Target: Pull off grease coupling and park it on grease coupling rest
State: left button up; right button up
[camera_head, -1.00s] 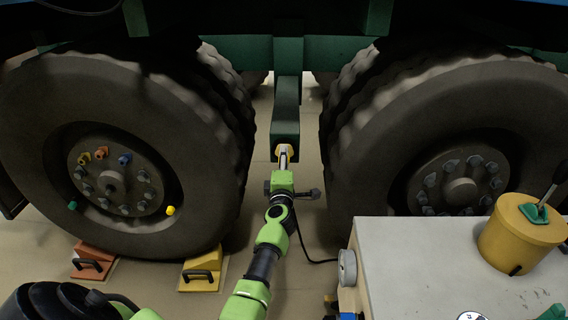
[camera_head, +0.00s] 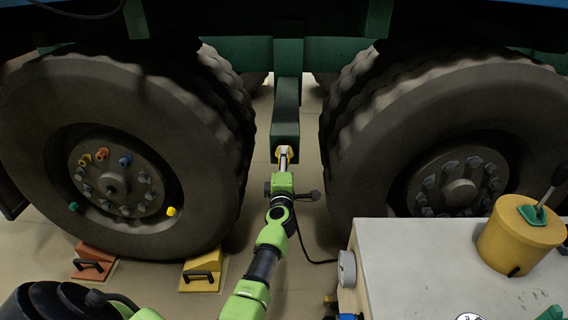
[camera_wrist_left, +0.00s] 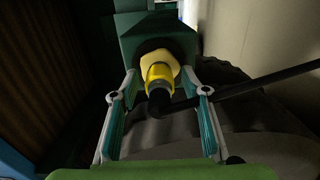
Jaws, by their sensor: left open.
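The grease coupling (camera_wrist_left: 159,76) shows in the left wrist view as a yellow collar on a pale fitting, on the end of a dark green beam (camera_wrist_left: 155,35). A black elbow and hose run from it to the right. My left gripper (camera_wrist_left: 160,88) is open, with one finger on each side of the coupling and a visible gap on both sides. In the head view my left gripper (camera_head: 284,158) is at the lower end of the green beam, between the two wheels, and largely hides the coupling. I cannot make out the grease coupling rest. My right gripper is not in view.
Large wheels stand left (camera_head: 115,225) and right (camera_head: 400,120) of my arm. Orange (camera_head: 92,256) and yellow (camera_head: 205,266) chocks lie at the left wheel. A grey cabinet (camera_head: 420,260) with a yellow pot (camera_head: 515,245) stands at the lower right. A black hose (camera_head: 312,258) runs along the floor.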

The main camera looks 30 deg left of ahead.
pick_arm(q)
jog(key=c, duration=1.1)
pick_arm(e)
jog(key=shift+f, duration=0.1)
pick_arm(q)
grip_shut()
jog(key=shift+s, duration=0.1)
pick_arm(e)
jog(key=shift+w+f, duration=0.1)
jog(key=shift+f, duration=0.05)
pick_arm(q)
jog(key=shift+d, duration=0.1)
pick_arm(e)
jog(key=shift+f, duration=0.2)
pick_arm(q)
jog(key=shift+s, duration=0.2)
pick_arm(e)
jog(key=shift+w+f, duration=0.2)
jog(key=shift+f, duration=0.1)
pick_arm(q)
jog(key=shift+s+d, duration=0.15)
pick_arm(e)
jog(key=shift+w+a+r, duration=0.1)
